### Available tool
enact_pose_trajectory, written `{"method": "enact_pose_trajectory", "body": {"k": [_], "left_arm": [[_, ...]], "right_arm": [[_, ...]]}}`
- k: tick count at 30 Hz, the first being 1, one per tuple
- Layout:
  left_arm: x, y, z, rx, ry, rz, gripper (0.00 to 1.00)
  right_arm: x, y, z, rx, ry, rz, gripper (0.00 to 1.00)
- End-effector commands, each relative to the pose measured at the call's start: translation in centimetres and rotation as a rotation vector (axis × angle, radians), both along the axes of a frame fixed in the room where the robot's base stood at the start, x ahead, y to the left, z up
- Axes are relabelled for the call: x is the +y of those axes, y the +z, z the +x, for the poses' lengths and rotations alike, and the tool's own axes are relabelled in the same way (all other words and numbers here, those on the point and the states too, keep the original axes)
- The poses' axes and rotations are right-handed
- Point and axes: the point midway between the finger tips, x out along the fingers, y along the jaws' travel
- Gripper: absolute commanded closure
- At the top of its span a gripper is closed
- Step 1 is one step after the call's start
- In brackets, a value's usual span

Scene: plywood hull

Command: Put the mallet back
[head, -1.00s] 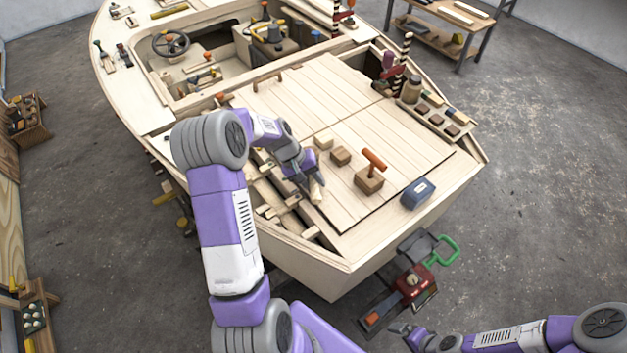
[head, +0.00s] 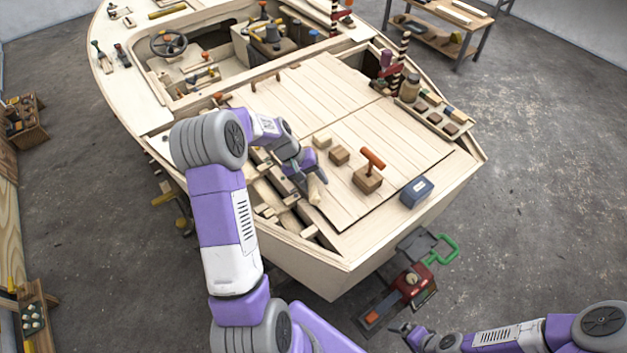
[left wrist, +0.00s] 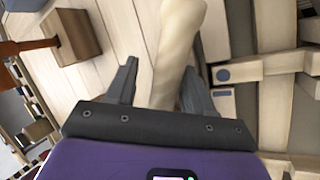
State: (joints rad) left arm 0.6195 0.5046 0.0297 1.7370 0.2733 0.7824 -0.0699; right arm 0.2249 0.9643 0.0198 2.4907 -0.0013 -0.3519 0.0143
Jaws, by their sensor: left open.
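A pale, turned wooden piece (head: 316,188), perhaps the mallet, is at the left edge of the boat's deck. My left gripper (head: 311,174) is open at it. In the left wrist view the pale piece (left wrist: 172,45) passes between the two spread fingers of the gripper (left wrist: 160,75); I cannot tell whether they touch it. A wooden block with an orange-brown T-shaped top (head: 372,160) stands to the right on the deck; it also shows in the left wrist view (left wrist: 72,35). My right gripper (head: 402,331) is low in the head view, away from the boat; its jaws are unclear.
Two small wooden blocks (head: 340,155) and a dark blue box (head: 416,191) are on the planked deck. An open framed strip with wooden beams (head: 270,196) runs along the deck's left. A red machine (head: 411,283) is on the floor beside the boat.

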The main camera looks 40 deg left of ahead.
Motion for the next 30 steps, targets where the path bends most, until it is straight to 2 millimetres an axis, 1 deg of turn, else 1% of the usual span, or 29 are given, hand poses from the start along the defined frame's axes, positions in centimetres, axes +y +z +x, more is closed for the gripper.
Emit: {"method": "enact_pose_trajectory", "body": {"k": [1,8,11,14,18,22,25,30], "left_arm": [[0.4,-0.5,-0.5,0.013,0.006,0.003,0.37],[0.4,-0.7,-0.7,0.020,0.006,0.003,0.37],[0.6,-0.4,-0.8,0.020,0.006,0.003,0.37],[1.1,0.8,-1.0,0.016,0.008,0.004,0.37],[1.9,3.3,-1.2,0.009,0.006,0.005,0.37],[2.6,5.2,-1.5,0.005,0.004,0.004,0.37],[2.9,6.1,-1.7,0.005,0.002,0.003,0.37],[3.1,6.6,-1.8,0.003,0.001,0.003,0.37]], "right_arm": [[0.0,0.0,0.0,0.000,0.000,0.000,0.00],[0.0,0.0,0.0,0.000,0.000,0.000,0.00],[0.0,0.1,0.0,0.000,0.000,0.000,0.00],[0.0,0.4,0.0,0.000,0.000,0.000,0.00],[0.0,1.0,0.0,0.000,0.000,0.000,0.00],[0.0,1.4,0.0,0.000,0.000,0.000,0.00],[0.0,1.6,0.0,0.000,0.000,0.000,0.00],[0.0,1.7,0.0,0.000,0.000,0.000,0.00]]}}
